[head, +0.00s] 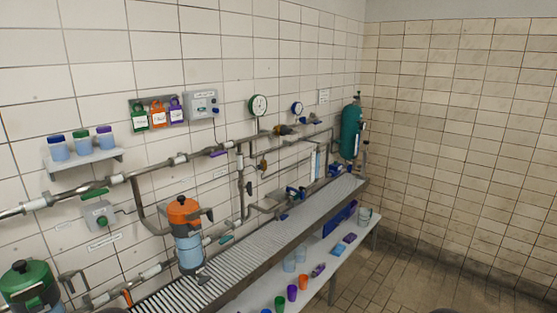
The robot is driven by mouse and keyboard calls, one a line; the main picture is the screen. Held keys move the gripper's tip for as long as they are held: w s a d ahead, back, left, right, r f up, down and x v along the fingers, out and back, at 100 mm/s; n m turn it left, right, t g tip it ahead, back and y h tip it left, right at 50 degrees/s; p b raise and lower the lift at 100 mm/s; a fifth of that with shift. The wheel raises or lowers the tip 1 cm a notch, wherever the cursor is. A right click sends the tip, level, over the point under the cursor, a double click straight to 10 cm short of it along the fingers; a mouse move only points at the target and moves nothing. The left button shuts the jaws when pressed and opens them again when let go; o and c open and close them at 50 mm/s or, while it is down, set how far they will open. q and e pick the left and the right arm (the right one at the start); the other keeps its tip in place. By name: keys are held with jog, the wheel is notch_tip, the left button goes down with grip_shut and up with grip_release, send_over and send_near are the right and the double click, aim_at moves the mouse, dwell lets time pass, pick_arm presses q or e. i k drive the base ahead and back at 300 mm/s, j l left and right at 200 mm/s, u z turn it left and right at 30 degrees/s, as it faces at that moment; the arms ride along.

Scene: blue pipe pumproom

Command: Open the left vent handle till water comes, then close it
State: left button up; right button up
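I cannot tell for sure which part is the left vent handle. An orange-topped filter housing (184,211) with a clear blue bowl (189,252) stands upright on the pipes at centre left. A green-topped housing (24,275) stands at the lower left, cut off by the picture edge. Small coloured levers sit on the pipes: a green one (95,194), a purple one (219,153), a teal one (226,239) and an orange one (127,297). No flowing water is visible. Neither gripper shows clearly; only small dark slivers appear at the bottom edge.
A grey slatted grating (240,255) runs along the wall. A lower white shelf (335,262) holds several cups and blue items. A wall shelf (85,160) carries three jars. Gauges (258,106), tags and a teal cylinder (351,132) line the wall. The floor at right is clear.

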aim_at(68, 283)
jog(key=u, duration=1.75)
